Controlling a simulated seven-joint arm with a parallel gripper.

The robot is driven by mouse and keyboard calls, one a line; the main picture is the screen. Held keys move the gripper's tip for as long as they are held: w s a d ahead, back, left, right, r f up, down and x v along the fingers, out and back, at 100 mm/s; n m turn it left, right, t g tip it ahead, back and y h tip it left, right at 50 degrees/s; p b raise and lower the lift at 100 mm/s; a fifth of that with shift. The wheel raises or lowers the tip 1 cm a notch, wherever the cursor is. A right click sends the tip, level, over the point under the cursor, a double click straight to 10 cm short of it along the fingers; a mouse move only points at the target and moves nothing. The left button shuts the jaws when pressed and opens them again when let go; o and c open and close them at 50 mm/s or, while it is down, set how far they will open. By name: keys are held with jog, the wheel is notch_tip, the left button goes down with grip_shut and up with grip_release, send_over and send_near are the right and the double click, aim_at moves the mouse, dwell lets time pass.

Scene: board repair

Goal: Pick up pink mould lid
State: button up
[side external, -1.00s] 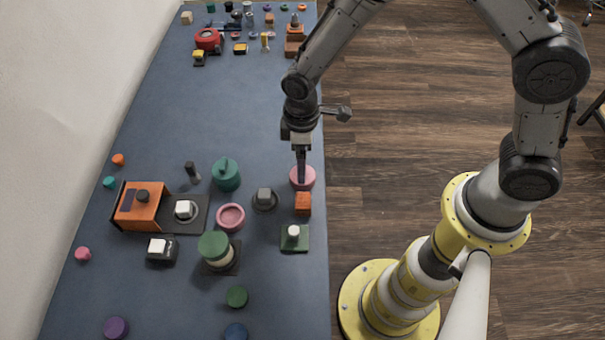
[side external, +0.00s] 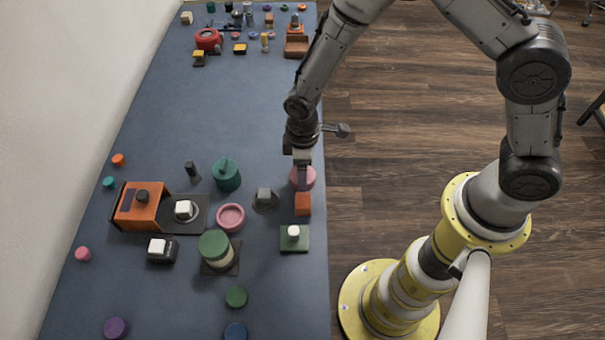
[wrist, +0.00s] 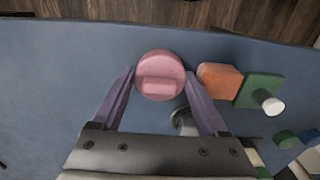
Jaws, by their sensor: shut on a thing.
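The pink mould lid (side external: 309,178) is a round pink disc near the right edge of the blue table. In the wrist view the lid (wrist: 160,62) shows a raised bar grip across its top. My gripper (side external: 301,183) is directly over it, pointing down. In the wrist view my gripper (wrist: 160,80) has a finger on each side of the lid and is shut on it. The exact contact is partly hidden by the fingers. The lid looks to be at table level; I cannot tell any gap below it.
An orange block (side external: 303,204) stands close in front of the lid, with a green plate with a white knob (side external: 294,238) beyond it. A pink ring-shaped mould (side external: 231,217) and a grey knobbed piece (side external: 265,199) lie to the left. The table behind the lid is clear.

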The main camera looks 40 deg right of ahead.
jog(key=shift+r, duration=0.15)
jog(key=shift+r, duration=0.55)
jog(key=s+d+r, duration=0.5)
jog(key=s+r, duration=0.7)
jog(key=s, duration=0.1)
jog(key=w+a+r+n, duration=0.3)
jog(key=w+a, duration=0.9)
jog(key=w, duration=0.2)
jog(key=w+a+f+n, duration=0.2)
jog(key=w+a+f, duration=0.15)
jog(key=a, duration=0.45)
jog(key=shift+n, duration=0.3)
jog(key=shift+s+a+f, duration=0.15)
jog(key=shift+a+f, duration=0.45)
jog(key=shift+f, duration=1)
jog(key=shift+s+a+f, duration=0.15)
jog(key=shift+a+f, duration=0.5)
jog(key=shift+f, duration=1)
jog(key=shift+s+a+f, duration=0.15)
jog(key=shift+a+f, duration=0.45)
jog(key=shift+f, duration=1)
